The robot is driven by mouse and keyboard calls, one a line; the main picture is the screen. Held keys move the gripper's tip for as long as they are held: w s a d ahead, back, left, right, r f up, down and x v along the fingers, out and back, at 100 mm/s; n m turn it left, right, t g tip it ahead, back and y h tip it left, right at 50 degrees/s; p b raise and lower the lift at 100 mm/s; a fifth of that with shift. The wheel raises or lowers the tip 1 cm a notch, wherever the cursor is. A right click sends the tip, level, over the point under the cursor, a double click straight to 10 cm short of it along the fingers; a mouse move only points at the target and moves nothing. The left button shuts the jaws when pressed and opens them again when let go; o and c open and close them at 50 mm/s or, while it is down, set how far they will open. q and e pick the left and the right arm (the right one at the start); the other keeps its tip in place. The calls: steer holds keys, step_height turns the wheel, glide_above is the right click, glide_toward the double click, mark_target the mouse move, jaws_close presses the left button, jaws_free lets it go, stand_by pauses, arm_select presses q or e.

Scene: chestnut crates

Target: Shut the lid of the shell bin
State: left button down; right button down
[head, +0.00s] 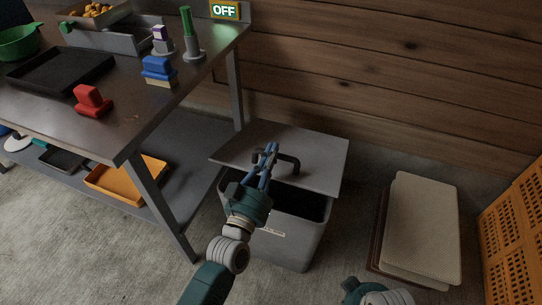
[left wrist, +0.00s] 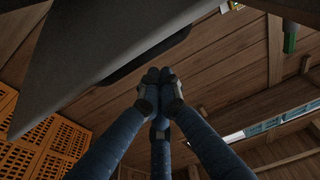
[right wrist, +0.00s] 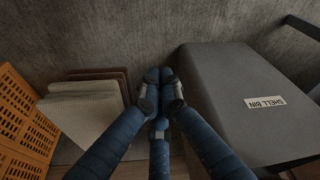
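The shell bin (head: 290,235) is a grey box on the floor beside the bench. Its grey lid (head: 320,150) is raised, with a dark opening between lid and bin front. A dark handle (head: 293,163) is on the lid. My left gripper (head: 270,150) is in front of the lid by the handle; its fingers are together in the left wrist view (left wrist: 160,75), with nothing seen between them. The lid (left wrist: 90,45) fills the upper left there. My right gripper (right wrist: 160,75) is shut and empty beside the bin (right wrist: 230,85), whose label shows upside down.
The bench (head: 125,130) stands left of the bin, with blocks, trays and stands on it. Stacked boards (head: 420,225) and an orange crate (head: 515,240) are on the right. A plank wall (head: 390,75) is behind. Bare floor lies between bin and boards.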

arm_select(q)
steer(key=shift+f, duration=0.2)
arm_select(e)
steer(key=shift+r, duration=0.3)
